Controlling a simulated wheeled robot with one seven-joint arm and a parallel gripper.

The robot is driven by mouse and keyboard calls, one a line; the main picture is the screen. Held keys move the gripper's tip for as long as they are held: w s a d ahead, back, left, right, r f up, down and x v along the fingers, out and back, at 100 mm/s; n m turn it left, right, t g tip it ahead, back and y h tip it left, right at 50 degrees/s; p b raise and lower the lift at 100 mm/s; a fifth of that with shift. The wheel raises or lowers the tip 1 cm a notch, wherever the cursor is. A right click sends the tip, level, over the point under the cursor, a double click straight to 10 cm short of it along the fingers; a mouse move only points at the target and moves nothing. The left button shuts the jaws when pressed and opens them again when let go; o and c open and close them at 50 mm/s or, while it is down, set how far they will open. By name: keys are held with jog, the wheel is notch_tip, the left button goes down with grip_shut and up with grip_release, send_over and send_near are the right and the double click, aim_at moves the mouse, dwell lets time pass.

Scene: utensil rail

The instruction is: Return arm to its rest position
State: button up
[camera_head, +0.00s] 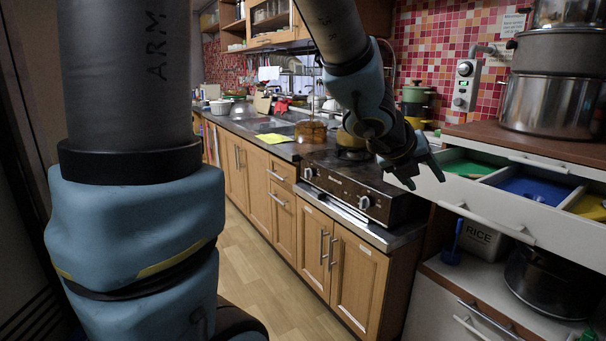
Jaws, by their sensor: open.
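My gripper (423,176) is open and empty. My forearm and wrist come down from the top middle of the view. A large part of my arm fills the left side and hides what is behind it. No utensil is between the fingers.
The open drawer has green, blue and yellow compartments. Stacked steel pots (553,105) stand on the wooden top above it. Below are a white RICE container (480,238), a blue item (453,243) and a dark pot (545,282). The wooden floor (265,285) is clear.

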jog(key=w+a+f+n+y, duration=0.2)
jog(key=a+f+n+y, duration=0.1)
jog(key=a+n, duration=0.65)
jog(key=w+a+f+n+y, duration=0.3)
jog(key=a+n, duration=0.6)
jog(key=n, duration=0.1)
jog(key=s+a+f+n+g+y, duration=0.1)
jog(key=s+a+f+n+g, duration=0.1)
jog(key=n, duration=0.7)
jog(key=s+a+f+n+g+p, duration=0.1)
jog(key=s+a+f+n+g, duration=0.1)
jog(key=s+a+f+n, duration=0.2)
jog(key=s+a+n, duration=0.3)
jog(key=a+n, duration=0.2)
jog(key=shift+a+n+y, duration=0.15)
jog(key=shift+n+y, duration=0.2)
jog(key=shift+y, duration=0.05)
jog(key=shift+c, duration=0.2)
